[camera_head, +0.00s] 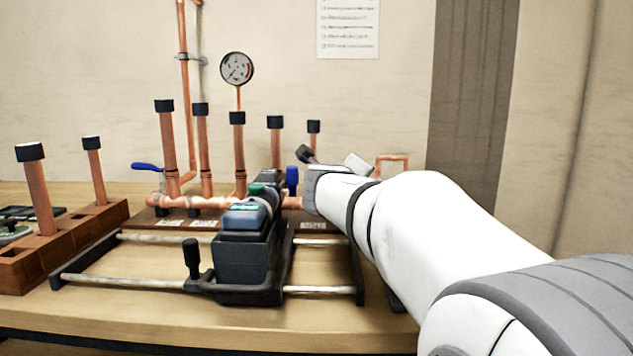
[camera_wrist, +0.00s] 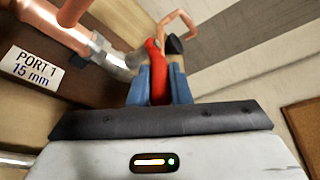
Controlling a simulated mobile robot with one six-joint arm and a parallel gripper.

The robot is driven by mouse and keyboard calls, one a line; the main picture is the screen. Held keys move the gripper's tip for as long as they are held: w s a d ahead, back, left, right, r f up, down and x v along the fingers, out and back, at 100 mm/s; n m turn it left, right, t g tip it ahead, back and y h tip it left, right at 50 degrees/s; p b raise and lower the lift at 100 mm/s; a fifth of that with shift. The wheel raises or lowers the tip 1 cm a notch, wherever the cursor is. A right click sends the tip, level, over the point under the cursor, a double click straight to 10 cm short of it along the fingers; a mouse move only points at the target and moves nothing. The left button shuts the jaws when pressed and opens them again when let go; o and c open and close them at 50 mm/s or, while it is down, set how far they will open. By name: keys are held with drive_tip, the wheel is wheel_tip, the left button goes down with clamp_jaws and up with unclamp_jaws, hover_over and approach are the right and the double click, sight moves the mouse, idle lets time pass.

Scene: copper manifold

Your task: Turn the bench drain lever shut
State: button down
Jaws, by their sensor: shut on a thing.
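In the wrist view a red lever (camera_wrist: 157,72) stands between the blue fingertips of my gripper (camera_wrist: 158,88), which is shut on it. The lever's far end shows past the fingertips, close to a silvery valve fitting (camera_wrist: 112,55) on the copper pipe and a dark round part (camera_wrist: 174,44). The lever's near part is hidden by the gripper body. In the head view my own arm covers the red lever and the fingertips. I cannot tell the lever's angle to its pipe.
A dark carriage with a blue-grey top (camera_head: 245,220) sits on rails left of my arm. Copper pipes with black caps (camera_head: 238,150) stand behind it. A blue lever (camera_head: 147,166) lies at the left. A copper loop (camera_head: 392,160) rises beyond my arm. A wooden rack (camera_head: 75,240) stands left.

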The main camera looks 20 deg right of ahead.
drive_tip(key=shift+w+a+r, duration=0.1)
drive_tip(key=shift+r, duration=0.1)
idle(0.3)
drive_tip(key=c, duration=1.6)
unclamp_jaws()
drive_tip(key=shift+w+f, duration=0.1)
drive_tip(key=shift+w, duration=0.05)
drive_tip(key=shift+o, duration=1.3)
drive_tip(key=shift+f, duration=0.1)
drive_tip(key=p+v, duration=0.2)
drive_tip(key=v, duration=0.6)
